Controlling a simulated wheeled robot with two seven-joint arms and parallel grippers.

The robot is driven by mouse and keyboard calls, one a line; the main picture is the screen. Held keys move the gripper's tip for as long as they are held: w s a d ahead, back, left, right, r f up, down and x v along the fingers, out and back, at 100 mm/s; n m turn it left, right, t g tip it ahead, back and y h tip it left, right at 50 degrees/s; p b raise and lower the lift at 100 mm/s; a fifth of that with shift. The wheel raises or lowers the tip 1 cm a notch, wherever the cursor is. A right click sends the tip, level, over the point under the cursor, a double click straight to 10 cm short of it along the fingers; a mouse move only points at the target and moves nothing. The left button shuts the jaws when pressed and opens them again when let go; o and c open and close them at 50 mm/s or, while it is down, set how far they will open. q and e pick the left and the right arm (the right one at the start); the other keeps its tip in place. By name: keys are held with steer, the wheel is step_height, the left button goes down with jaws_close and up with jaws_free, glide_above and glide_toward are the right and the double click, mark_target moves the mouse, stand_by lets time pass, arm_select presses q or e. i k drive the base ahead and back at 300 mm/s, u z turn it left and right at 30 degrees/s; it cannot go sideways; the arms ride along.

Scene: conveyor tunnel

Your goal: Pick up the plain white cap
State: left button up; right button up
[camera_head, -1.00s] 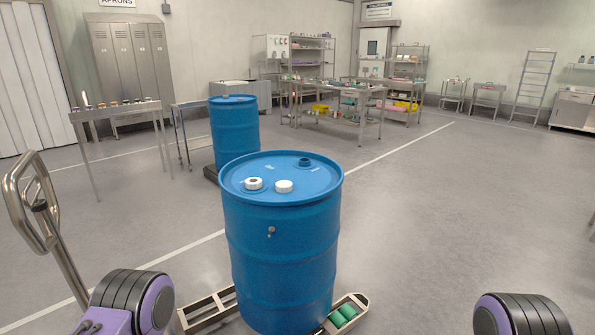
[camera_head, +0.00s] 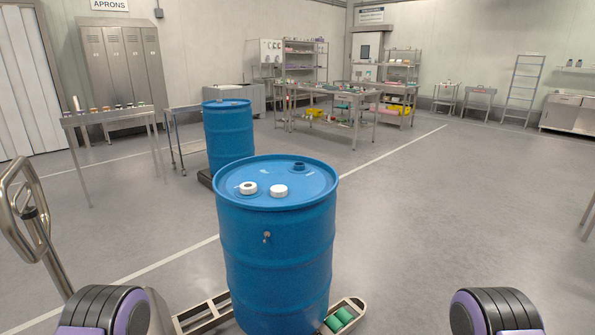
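The plain white cap (camera_head: 279,191) lies on the top of the near blue drum (camera_head: 275,240), right of a second white cap (camera_head: 248,188) that has a dark hole or mark in its middle. A dark blue bung opening (camera_head: 298,166) stands toward the back of the drum top. Purple and black parts of my two arms show at the bottom left and bottom right. Neither gripper is in view.
A second blue drum (camera_head: 228,135) stands behind. Tables stand farther back. The floor at right is mostly clear.

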mark_target(278, 191)
steer(key=z, duration=1.45)
steer(key=i, duration=1.85)
steer(key=u, duration=0.95)
